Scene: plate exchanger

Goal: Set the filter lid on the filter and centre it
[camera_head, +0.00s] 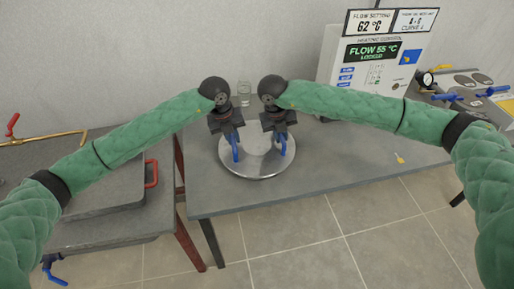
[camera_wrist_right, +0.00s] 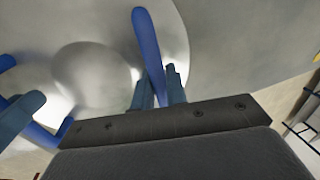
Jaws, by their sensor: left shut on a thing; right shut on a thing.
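The filter lid is a round, shiny silver disc with a low dome (camera_head: 258,165) and two blue handles, in the middle of the head view. My left gripper (camera_head: 235,146) is shut on its left blue handle, and my right gripper (camera_head: 281,142) is shut on its right blue handle. The wrist view shows the right blue handle (camera_wrist_right: 147,40) between my right gripper's fingers (camera_wrist_right: 160,92), with the domed lid (camera_wrist_right: 95,75) behind. The lid appears level over the grey table. I cannot tell whether it touches anything below, and I cannot make out the filter.
The grey table (camera_head: 330,170) has free room right of the lid, with a small yellow item (camera_head: 399,158). A glass jar (camera_head: 244,92) stands behind the lid. A control panel (camera_head: 375,70) and a unit with a gauge (camera_head: 427,80) stand right. A red-handled grey box (camera_head: 110,190) is left.

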